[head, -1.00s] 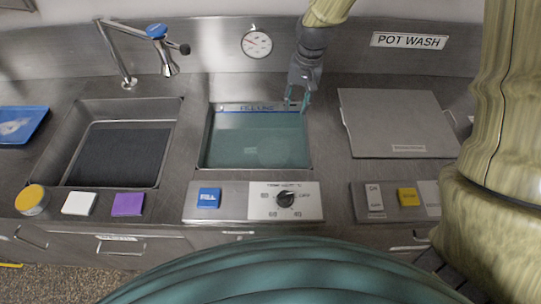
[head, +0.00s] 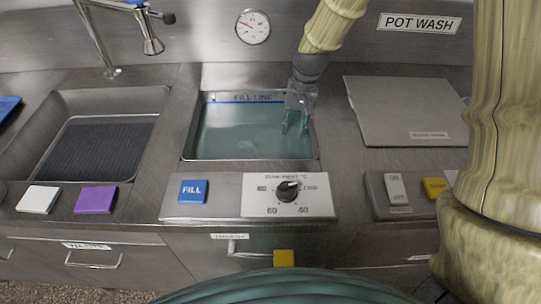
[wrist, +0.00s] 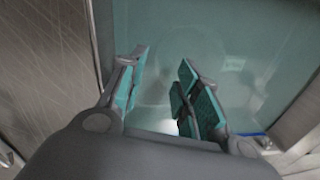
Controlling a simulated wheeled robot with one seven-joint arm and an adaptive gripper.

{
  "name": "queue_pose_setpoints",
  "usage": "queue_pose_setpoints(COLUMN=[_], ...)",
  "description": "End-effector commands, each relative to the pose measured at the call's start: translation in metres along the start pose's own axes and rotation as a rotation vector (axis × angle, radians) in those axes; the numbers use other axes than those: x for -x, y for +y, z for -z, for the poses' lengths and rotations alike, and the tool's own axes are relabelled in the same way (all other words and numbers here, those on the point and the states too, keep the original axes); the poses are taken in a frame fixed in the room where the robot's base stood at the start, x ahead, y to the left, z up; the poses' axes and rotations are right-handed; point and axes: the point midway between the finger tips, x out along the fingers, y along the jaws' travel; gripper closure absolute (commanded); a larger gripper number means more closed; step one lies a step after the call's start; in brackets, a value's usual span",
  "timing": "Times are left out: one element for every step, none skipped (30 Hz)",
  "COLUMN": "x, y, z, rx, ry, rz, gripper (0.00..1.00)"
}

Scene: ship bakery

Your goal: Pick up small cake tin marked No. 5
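I cannot clearly make out a small cake tin marked No. 5 in either view. The wash tank (head: 205,145) holds murky teal water. In the wrist view, a small pale patch (wrist: 232,65) and a faint rounded outline show beneath the water, too blurred to identify or read. My gripper (head: 294,128) reaches down over the right part of the tank. In the wrist view, my gripper (wrist: 160,88) has its two teal-padded fingers apart with only water visible between them. I cannot tell whether the fingertips touch the water.
The tank's steel rim surrounds my gripper closely on the right. A flat grey lid (head: 405,110) lies to the right. A second sink (head: 100,150) with a dark ribbed bottom is to the left. A control panel (head: 230,205) with a dial runs along the front.

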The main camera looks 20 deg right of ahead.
Motion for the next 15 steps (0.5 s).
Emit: queue_pose_setpoints(x=[-0.003,-0.004,-0.007,-0.009,-0.011,-0.016,-0.02,-0.024,-0.029,-0.033,-0.036,-0.04,-0.043,-0.046,-0.05], y=[0.0,0.0,0.0,0.0,0.0,0.001,0.001,0.001,0.0,0.001,0.001,0.0,0.0,0.0,0.0], z=[0.0,0.0,0.0,0.0,0.0,0.0,0.0,0.0,0.0,0.0,0.0,0.0,0.0,0.0,0.0], rx=[0.0,0.0,0.0,0.0,0.0,0.0,0.0,0.0,0.0,-0.001,-0.001,-0.001,-0.001,-0.001,-0.001], ry=[0.0,0.0,0.0,-0.001,-0.001,-0.002,-0.003,-0.002,-0.002,-0.003,-0.003,-0.002,-0.001,-0.001,-0.002], rz=[0.0,0.0,0.0,0.0,-0.001,-0.001,-0.002,-0.001,-0.001,-0.001,-0.001,-0.001,0.0,-0.001,-0.001], gripper=[0.67,0.67,0.67,0.67,0.67,0.67,0.67,0.67,0.67,0.67,0.67,0.67,0.67,0.67,0.67])
